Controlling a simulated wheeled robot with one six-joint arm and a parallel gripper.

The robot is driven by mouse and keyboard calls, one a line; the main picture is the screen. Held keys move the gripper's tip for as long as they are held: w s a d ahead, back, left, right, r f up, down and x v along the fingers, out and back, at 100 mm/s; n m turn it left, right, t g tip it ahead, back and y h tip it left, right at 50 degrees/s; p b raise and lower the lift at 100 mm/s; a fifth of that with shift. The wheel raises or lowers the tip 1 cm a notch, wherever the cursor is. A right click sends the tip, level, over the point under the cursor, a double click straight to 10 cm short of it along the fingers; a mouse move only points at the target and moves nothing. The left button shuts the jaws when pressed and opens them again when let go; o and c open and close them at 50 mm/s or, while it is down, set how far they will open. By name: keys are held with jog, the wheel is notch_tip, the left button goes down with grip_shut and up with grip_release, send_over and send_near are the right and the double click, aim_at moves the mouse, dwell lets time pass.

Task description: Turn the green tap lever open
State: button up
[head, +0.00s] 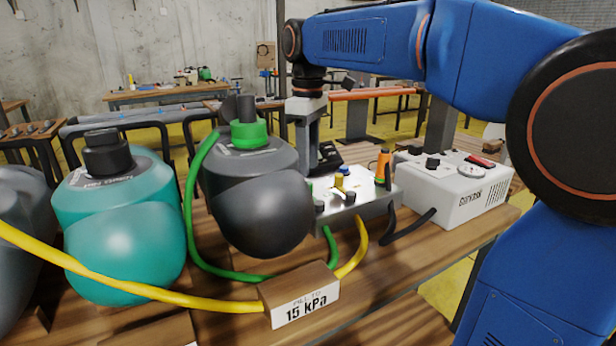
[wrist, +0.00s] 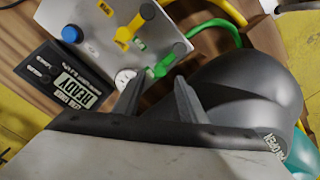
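The green tap lever (wrist: 164,64) shows in the wrist view at the edge of the grey manifold box (wrist: 95,22), close to a round white gauge. In the head view I cannot make the lever out, but the manifold box (head: 362,208) stands on the bench. My gripper (wrist: 158,84) is open and empty, its two fingers apart, with the lever just beyond and between the tips in the picture. I cannot tell whether they touch it. In the head view my gripper (head: 312,150) points down behind the dark grey rolled bundle.
A yellow lever (wrist: 128,32) and a blue knob (wrist: 72,34) sit on the box. A black READY panel (wrist: 62,85) lies beside it. The dark grey bundle (head: 262,215) is close. A white pump unit (head: 455,195) stands right. Green hose (head: 189,215) and yellow hose (head: 130,288) cross the bench.

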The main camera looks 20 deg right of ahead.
aim_at(308, 183)
jog(key=shift+f, duration=2.2)
grip_shut()
